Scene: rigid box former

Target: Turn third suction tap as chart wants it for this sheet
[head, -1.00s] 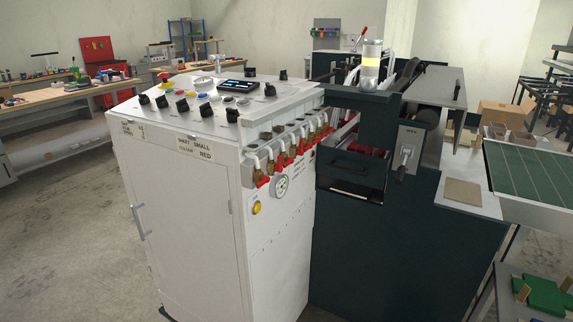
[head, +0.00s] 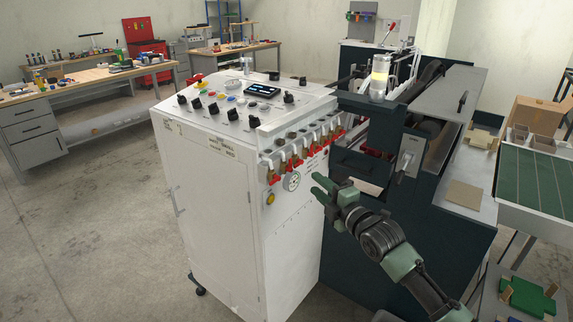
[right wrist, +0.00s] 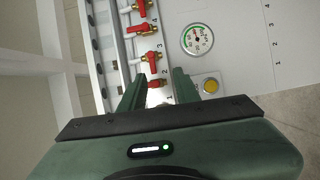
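A row of suction taps (head: 300,155) with brass bodies and red handles runs along the upper side of the white cabinet (head: 222,210). In the right wrist view, several red tap handles (right wrist: 148,57) stand in a line beside printed numbers 1 to 4 (right wrist: 160,45). Which number belongs to which handle is not fully clear. My right gripper (head: 319,187) is in front of the cabinet, near the gauge. In the right wrist view its fingers (right wrist: 157,90) are apart, around the low-numbered end of the row, with nothing visibly gripped. My left gripper is out of view.
A round gauge (right wrist: 197,40) and a yellow button (right wrist: 211,86) sit beside the taps. A small sign (head: 222,147) is on the cabinet front, its words hard to read now. The dark machine (head: 350,245) stands close on the right. Open floor lies left.

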